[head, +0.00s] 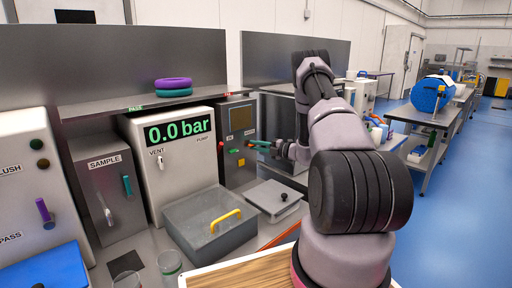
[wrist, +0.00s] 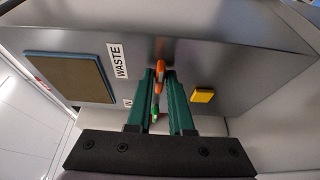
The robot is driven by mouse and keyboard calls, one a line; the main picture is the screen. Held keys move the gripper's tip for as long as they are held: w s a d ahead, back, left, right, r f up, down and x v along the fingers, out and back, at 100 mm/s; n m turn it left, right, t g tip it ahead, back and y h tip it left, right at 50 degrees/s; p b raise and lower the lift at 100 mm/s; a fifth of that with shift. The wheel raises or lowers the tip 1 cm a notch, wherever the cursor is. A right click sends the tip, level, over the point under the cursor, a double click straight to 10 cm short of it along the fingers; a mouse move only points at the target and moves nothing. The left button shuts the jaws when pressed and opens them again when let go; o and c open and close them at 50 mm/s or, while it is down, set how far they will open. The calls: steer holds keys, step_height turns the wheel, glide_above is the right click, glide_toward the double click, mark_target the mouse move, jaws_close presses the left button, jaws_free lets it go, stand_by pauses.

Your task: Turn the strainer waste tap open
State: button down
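My gripper (wrist: 160,75) has two green fingers, and in the wrist view they stand a little apart. A slim orange tap handle (wrist: 160,66) shows between the fingertips, in front of a grey panel with a WASTE label (wrist: 118,61). Gaps show beside the handle, so the gripper looks open around it; contact is not clear. A small green part (wrist: 154,115) shows lower between the fingers. In the head view my gripper (head: 258,146) reaches left to the grey cabinet front (head: 239,145), and the tap is too small to tell there.
A yellow block (wrist: 203,95) sits right of the fingers on the panel, and a dark square plate (wrist: 70,78) sits left.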

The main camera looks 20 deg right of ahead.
stand_by(0.4)
steer(key=shift+s+a+r+n+h, duration=0.1)
steer(key=shift+n+h, duration=1.2)
steer(key=shift+n, duration=0.95)
steer(key=shift+a+r+n+h, duration=0.1)
steer(key=shift+n+h, duration=1.2)
steer(key=shift+n, duration=0.9)
steer(key=shift+s+a+r+n+h, duration=0.1)
steer(key=shift+n+h, duration=1.2)
steer(key=shift+n, duration=0.95)
steer(key=c, duration=0.8)
jaws_free()
